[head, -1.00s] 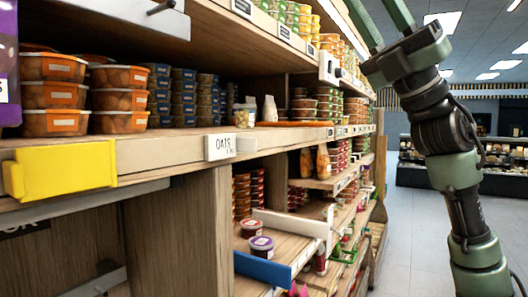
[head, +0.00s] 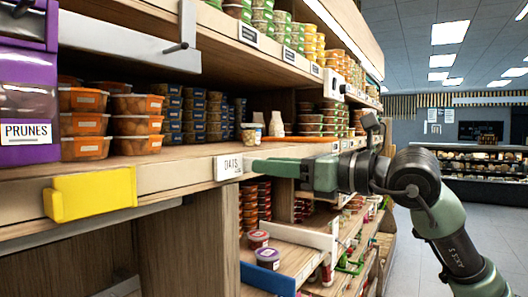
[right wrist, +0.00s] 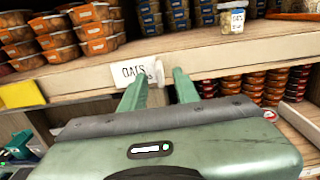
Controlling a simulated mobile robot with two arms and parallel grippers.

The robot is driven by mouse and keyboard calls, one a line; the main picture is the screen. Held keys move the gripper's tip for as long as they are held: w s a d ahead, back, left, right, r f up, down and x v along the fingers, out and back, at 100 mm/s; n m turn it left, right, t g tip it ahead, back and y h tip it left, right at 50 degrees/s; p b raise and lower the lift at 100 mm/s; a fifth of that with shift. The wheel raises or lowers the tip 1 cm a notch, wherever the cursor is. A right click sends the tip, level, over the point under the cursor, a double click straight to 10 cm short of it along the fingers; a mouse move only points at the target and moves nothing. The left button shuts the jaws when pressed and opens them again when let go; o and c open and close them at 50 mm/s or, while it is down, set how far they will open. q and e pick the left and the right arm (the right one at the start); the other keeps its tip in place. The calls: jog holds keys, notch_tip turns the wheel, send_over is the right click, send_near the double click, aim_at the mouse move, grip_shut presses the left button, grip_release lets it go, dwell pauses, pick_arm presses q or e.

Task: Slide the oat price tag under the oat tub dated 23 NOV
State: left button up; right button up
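The white OATS price tag (head: 228,166) sits on the front edge of the wooden shelf; it also shows in the right wrist view (right wrist: 131,74). A small clear tub with pale contents (head: 250,134) stands on the shelf behind it. In the right wrist view this tub (right wrist: 232,20) has a white label whose date I cannot read. My right gripper (head: 260,166) is open at the tag's right end. In the right wrist view its green fingers (right wrist: 160,84) stand apart on either side of the tag's white end piece. My left gripper is not in view.
Orange tubs (head: 136,124) and dark blue tubs are stacked at the back left. A yellow block (head: 92,194) sticks out from the shelf edge, beside a purple PRUNES bin (head: 28,100). Bare shelf board lies behind the tag. A lower shelf holds red tubs.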

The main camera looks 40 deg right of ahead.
jog(key=shift+p+x, duration=0.35)
jog(key=shift+x, duration=0.7)
grip_shut()
dwell(0.7)
